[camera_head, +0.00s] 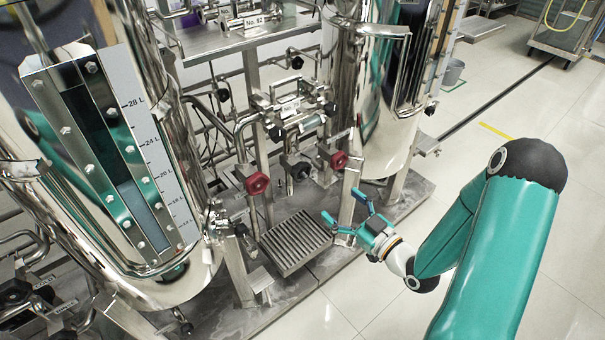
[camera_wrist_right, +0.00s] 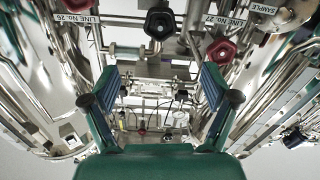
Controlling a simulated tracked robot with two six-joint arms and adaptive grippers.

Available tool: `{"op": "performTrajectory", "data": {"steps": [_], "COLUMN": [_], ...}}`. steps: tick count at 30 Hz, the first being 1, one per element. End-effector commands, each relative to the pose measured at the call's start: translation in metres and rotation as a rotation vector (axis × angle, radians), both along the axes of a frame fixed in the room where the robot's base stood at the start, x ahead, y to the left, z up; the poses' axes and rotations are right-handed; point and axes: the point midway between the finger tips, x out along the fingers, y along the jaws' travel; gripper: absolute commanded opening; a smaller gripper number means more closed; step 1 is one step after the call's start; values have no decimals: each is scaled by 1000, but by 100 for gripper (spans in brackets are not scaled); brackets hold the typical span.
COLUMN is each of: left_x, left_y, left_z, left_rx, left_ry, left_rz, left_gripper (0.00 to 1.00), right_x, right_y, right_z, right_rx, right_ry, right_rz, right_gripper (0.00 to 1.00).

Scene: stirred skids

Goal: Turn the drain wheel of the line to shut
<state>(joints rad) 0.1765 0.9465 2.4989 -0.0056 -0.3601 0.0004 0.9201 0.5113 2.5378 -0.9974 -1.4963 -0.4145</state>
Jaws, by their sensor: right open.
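A red handwheel (camera_head: 257,183) and a second red handwheel (camera_head: 338,160) sit on the pipework between the two tanks, with a dark handwheel (camera_head: 300,171) between them. In the right wrist view the dark wheel (camera_wrist_right: 160,22) is at top centre, one red wheel (camera_wrist_right: 221,50) is to its right, and the other (camera_wrist_right: 76,5) is cut off at top left. Which is the drain wheel I cannot tell. My right gripper (camera_head: 343,212) is open and empty, apart from the wheels, below the right red one in the head view. My left gripper is out of view.
Labels for line No. 26 (camera_wrist_right: 76,18) and line No. 27 (camera_wrist_right: 197,30) hang by the wheels. A ribbed grate (camera_head: 295,243) lies below. A steel tank (camera_head: 365,90) and a gauged tank (camera_head: 165,255) flank the pipes.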

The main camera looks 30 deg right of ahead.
Motion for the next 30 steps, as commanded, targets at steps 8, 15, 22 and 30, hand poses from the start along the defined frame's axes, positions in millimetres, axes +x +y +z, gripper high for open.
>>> {"op": "performTrajectory", "data": {"steps": [8,15,22,30], "left_x": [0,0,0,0], "left_y": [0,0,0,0], "left_z": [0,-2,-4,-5], "left_rx": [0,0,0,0], "left_ry": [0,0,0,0], "left_rz": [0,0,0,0], "left_gripper": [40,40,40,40], "right_x": [52,104,141,157], "right_y": [6,11,13,14], "right_z": [1,1,0,0], "right_rx": [2,2,4,4], "right_ry": [-1,-2,2,3], "right_rz": [5,4,3,2], "right_gripper": [86,86,86,86]}}
